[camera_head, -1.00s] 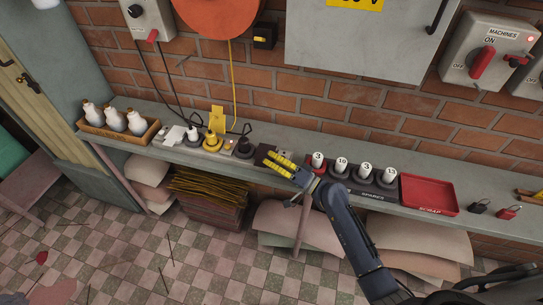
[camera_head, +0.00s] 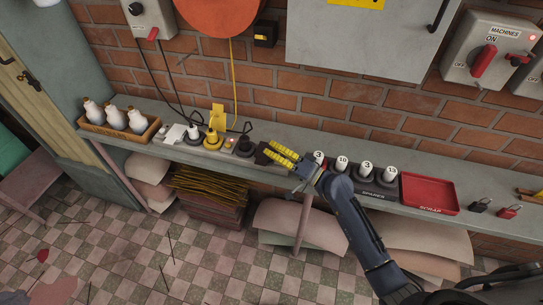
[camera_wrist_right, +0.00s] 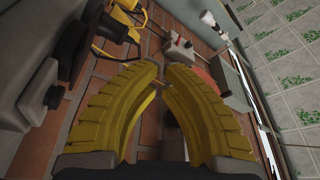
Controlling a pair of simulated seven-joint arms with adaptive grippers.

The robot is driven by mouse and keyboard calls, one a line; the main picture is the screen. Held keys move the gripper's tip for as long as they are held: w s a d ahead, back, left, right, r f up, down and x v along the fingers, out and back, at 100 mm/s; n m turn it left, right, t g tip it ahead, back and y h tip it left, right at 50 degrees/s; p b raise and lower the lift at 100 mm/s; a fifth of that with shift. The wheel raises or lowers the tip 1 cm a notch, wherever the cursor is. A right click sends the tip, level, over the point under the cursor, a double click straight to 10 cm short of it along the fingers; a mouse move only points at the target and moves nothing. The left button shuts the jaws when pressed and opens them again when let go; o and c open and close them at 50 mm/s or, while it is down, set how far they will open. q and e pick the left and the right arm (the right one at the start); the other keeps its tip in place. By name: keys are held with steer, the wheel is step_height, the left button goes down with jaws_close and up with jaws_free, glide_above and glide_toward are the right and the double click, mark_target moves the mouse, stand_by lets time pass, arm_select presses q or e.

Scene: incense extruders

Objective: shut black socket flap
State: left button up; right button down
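The black socket (camera_head: 244,147) stands at the right end of a row of sockets on the shelf. A dark flat piece that looks like its flap (camera_head: 261,158) lies open to its right, partly hidden by my right gripper. My right gripper (camera_head: 268,149) reaches in from the lower right, with its yellow fingertips over or beside this piece. Whether they touch it I cannot tell. In the right wrist view the fingertips (camera_wrist_right: 162,67) nearly meet, with nothing visible between them. My left gripper is not in view.
Left of the black socket are a yellow socket (camera_head: 212,142) and white one. A yellow upright tag (camera_head: 217,117) stands behind. Right of my fingers are a spares rack (camera_head: 376,195) with numbered caps and a red scrap tray (camera_head: 430,209). A brick wall (camera_head: 340,115) bounds the shelf.

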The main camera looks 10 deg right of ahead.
steer(key=s+d+f, duration=0.4)
steer(key=d, duration=0.4)
steer(key=s+a+f+n+g+h, duration=0.2)
steer(key=s+f+n+g+h, duration=0.15)
steer(key=s+f, duration=0.4)
steer(key=s+a+f+n+g+h, duration=0.2)
steer(key=s+f+n+h, duration=0.3)
steer(key=s, duration=0.3)
steer(key=s+d+r+h, duration=0.2)
steer(key=s+d+h, duration=0.35)
steer(key=d, duration=0.45)
steer(key=s+d+r+h, duration=0.2)
steer(key=s+d+h, duration=0.35)
steer(key=d, duration=0.35)
steer(key=s+a+f+g+y, duration=0.1)
steer(key=s+a+f, duration=0.15)
steer(key=f, duration=1.35)
steer(key=s+a+f+g+y, duration=0.1)
steer(key=a+f+g+y, duration=0.15)
steer(key=f, duration=1.35)
steer(key=s+f+m+g, duration=0.2)
steer(key=s+f, duration=1.7)
steer(key=s, duration=0.1)
steer(key=shift+s+a+f+m+y, duration=0.15)
steer(key=shift+s+f+m+y, duration=0.15)
steer(key=shift+s+m, duration=0.1)
